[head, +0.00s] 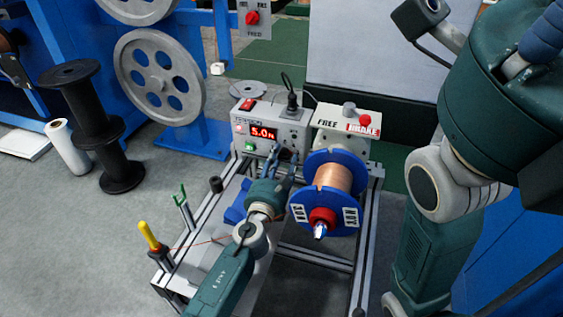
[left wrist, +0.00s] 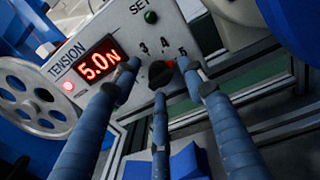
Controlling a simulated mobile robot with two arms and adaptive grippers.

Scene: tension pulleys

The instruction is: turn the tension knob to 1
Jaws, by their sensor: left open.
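The tension box (head: 270,128) stands on the frame, its red display (head: 263,133) reading 5.0 N. In the left wrist view the display (left wrist: 98,66) also reads 5.0 N. The dark tension knob (left wrist: 160,75) shows a red mark at its upper right, on the side of the printed 5. The numbers 3, 4 and 5 show above it; the lower numbers are hidden by a finger. My left gripper (head: 279,163) is open, its blue fingers (left wrist: 159,80) spread around the knob. Contact cannot be told. My right gripper is out of view.
A blue spool of copper wire (head: 334,180) sits right of my left gripper, under a FREE/BRAKE panel (head: 347,121). A yellow-tipped post (head: 149,236) stands at the front left. A black spool (head: 100,130) stands on the floor at left.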

